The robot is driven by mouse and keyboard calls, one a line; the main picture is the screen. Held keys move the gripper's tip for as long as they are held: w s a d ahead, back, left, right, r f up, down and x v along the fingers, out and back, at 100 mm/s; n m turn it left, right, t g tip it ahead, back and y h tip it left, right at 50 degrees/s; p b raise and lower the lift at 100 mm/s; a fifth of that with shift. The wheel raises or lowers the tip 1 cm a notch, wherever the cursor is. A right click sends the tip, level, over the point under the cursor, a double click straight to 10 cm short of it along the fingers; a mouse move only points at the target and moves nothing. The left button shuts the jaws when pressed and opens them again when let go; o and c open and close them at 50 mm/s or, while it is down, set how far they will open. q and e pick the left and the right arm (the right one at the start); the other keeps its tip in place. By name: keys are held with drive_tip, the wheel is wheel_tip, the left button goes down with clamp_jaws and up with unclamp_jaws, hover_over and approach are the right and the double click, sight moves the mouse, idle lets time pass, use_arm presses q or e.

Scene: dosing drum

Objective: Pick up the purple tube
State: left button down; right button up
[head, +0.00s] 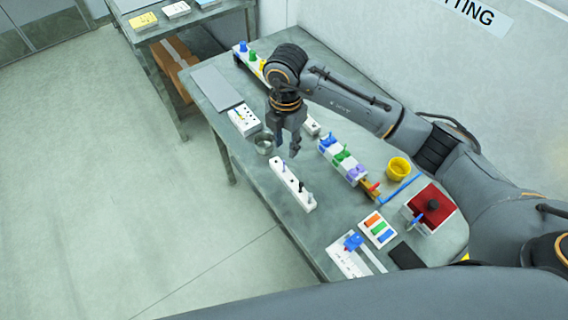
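A purple tube (356,173) stands at the near end of a white rack, beside a green item (342,156) and a blue item (328,143) in the same row. Its lower part is hidden in the rack. My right gripper (287,149) hangs pointing down over the middle of the table, left of this rack and apart from it. Its fingers are spread, and nothing shows between them. My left gripper is out of view.
A white block with dark pegs (292,185) lies below my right gripper, and a metal cup (264,143) stands left of it. A yellow cup (398,168), blue rod (400,190) and red-topped box (432,204) are to the right. My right arm crosses above the table's back.

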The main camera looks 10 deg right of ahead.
sight(284, 163)
wheel_tip(284, 163, down, 4)
drive_tip(key=shift+a+f+p, duration=0.1)
drive_tip(key=shift+f+p, duration=0.1)
drive_tip(key=shift+p, duration=0.6)
wheel_tip(284, 163, down, 4)
drive_tip(key=shift+a+r+p, duration=0.1)
drive_tip(key=shift+r+p, duration=0.05)
drive_tip(key=shift+p, duration=0.65)
drive_tip(key=shift+f, duration=0.35)
clamp_jaws()
